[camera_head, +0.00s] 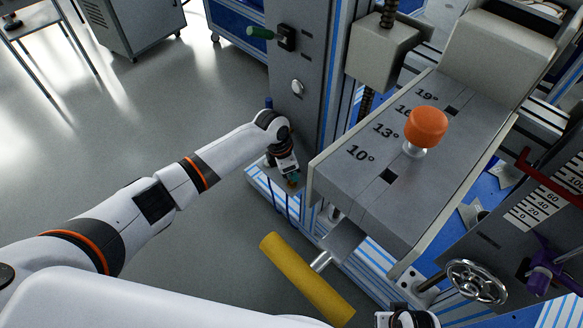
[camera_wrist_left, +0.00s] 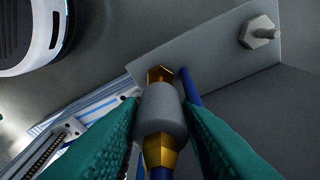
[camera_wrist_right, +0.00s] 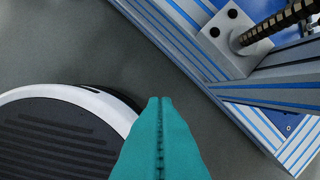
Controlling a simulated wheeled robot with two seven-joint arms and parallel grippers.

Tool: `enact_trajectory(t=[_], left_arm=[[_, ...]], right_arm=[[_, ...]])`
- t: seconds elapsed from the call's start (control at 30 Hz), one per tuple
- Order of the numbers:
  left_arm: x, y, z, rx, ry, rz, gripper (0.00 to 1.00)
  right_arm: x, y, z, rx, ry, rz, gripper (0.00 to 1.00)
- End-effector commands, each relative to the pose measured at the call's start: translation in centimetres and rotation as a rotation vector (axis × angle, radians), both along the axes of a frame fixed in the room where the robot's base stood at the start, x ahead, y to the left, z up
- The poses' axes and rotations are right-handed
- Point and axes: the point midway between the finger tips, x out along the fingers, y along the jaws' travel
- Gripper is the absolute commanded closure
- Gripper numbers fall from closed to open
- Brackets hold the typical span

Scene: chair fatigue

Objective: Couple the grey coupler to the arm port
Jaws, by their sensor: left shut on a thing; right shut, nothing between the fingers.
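The grey coupler (camera_wrist_left: 160,112) is a short grey sleeve on a brass body, with a blue hose (camera_wrist_left: 160,173) at its lower end in the left wrist view. My left gripper (camera_wrist_left: 163,120) is shut on it, one green finger on each side. A brass hex fitting (camera_wrist_left: 160,74), seemingly the arm port, shows just beyond the sleeve at a grey plate. I cannot tell whether the two are joined. In the head view my left gripper (camera_head: 291,177) is low beside the grey column, and the coupler is too small to make out. My right gripper (camera_wrist_right: 160,105) is shut and empty.
The grey plate (camera_wrist_left: 215,55) carries a hex bolt (camera_wrist_left: 260,32). In the head view, an angle-marked grey block with an orange knob (camera_head: 426,127) stands to the right. A yellow roller (camera_head: 306,278) is below. A handwheel (camera_head: 476,282) is lower right. Open floor lies left.

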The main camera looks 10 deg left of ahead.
Motion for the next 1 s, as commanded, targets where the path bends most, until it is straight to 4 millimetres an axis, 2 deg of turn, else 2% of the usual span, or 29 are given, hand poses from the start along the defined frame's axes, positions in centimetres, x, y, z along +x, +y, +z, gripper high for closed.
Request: enact_trajectory(t=[0.57,1.0], left_arm=[[0.0,0.0,0.1,0.0,-0.002,0.003,1.0],[0.0,0.0,0.1,0.0,-0.002,0.007,1.0]], right_arm=[[0.0,0.0,-1.5,0.0,0.001,0.002,1.0],[-0.9,-0.1,-2.9,-0.001,0.017,0.004,1.0]])
